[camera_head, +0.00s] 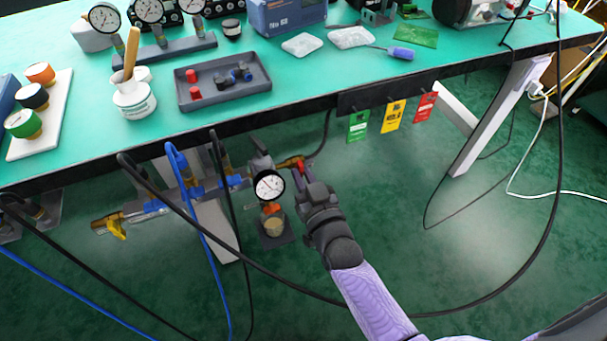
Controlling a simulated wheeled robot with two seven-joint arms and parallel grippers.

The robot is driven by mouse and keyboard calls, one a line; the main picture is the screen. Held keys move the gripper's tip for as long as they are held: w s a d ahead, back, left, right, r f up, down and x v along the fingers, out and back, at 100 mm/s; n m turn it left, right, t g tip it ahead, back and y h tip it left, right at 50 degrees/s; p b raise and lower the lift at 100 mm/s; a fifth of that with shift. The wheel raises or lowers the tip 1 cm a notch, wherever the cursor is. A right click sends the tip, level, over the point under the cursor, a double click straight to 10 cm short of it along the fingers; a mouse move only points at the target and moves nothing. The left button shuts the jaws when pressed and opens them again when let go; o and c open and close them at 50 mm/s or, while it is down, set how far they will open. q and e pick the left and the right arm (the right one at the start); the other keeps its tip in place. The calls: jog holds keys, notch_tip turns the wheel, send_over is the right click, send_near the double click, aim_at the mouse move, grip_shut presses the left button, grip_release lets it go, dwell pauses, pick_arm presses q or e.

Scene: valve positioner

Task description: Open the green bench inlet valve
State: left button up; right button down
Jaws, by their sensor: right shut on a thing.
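A pipe manifold with blue fittings (197,190) runs under the front edge of the green-topped bench (290,75). At its right end is a brass valve (288,163) with a small red handle (300,166). My right gripper (303,178) reaches up from below at this end and is shut on the red handle; its jaws partly hide the handle. A round white pressure gauge (269,185) sits just left of the gripper. At the manifold's left end is another brass valve with a yellow handle (117,229). My left gripper is not in view.
Black hoses (230,255) and a blue hose (210,265) loop in front of the manifold. Green, yellow and red tags (393,117) hang from the bench edge. A tray (221,82) and gauges stand on top. The floor right of my arm is mostly clear.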

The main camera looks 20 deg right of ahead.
jog(key=m+p, duration=0.1)
jog(key=m, duration=0.4)
jog(key=shift+d+m, duration=0.1)
jog(key=shift+m, duration=0.3)
jog(key=shift+d+f+m, duration=0.1)
jog(key=shift+f+m, duration=0.1)
jog(key=shift+m, duration=2.65)
jog(key=shift+d+f+m, duration=0.1)
jog(key=shift+f+m, duration=0.05)
jog(key=shift+m, duration=2.7)
jog(key=shift+a, duration=0.1)
